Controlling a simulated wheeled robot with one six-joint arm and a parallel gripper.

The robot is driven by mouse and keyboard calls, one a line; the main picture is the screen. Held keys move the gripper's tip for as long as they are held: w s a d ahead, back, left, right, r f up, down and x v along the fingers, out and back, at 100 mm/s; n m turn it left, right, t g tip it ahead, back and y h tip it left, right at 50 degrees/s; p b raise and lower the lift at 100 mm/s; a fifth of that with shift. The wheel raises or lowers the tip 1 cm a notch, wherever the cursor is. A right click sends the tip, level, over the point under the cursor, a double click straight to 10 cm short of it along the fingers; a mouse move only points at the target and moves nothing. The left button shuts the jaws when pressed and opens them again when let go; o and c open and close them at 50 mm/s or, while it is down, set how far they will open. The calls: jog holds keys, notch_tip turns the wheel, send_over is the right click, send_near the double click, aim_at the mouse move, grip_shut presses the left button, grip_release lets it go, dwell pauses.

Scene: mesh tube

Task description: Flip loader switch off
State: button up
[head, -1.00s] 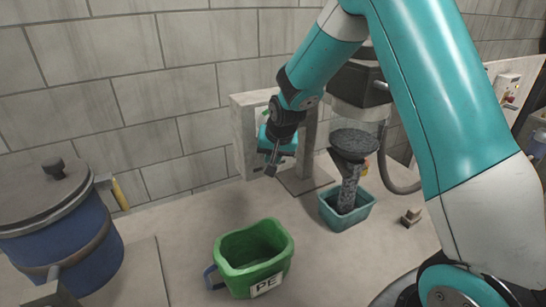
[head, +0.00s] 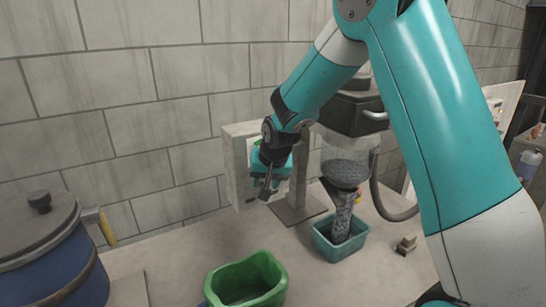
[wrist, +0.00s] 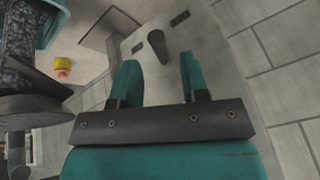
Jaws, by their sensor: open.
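A pale grey panel (wrist: 205,45) fills the upper middle of the wrist view. A short dark peg-like lever (wrist: 157,44), apparently the loader switch, stands out from it, with small dark slots nearby. My gripper (wrist: 158,62) is open and empty, and the lever appears between and beyond its two teal fingers, with no clear contact. In the head view my gripper (head: 267,187) is in front of the grey wall box (head: 238,165), which it partly covers. The lever is hidden there.
Right of the box stand a clear hopper (head: 345,165) and a teal bin (head: 322,242) under its granule-filled tube. A green bucket (head: 275,270) and a blue drum (head: 85,280) stand in front and left. A yellow-red knob (wrist: 62,67) shows in the wrist view.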

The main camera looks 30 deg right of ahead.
jog(key=b+v, duration=0.2)
jog(key=v, duration=1.2)
jog(key=shift+r, duration=0.35)
jog(key=shift+s, duration=0.1)
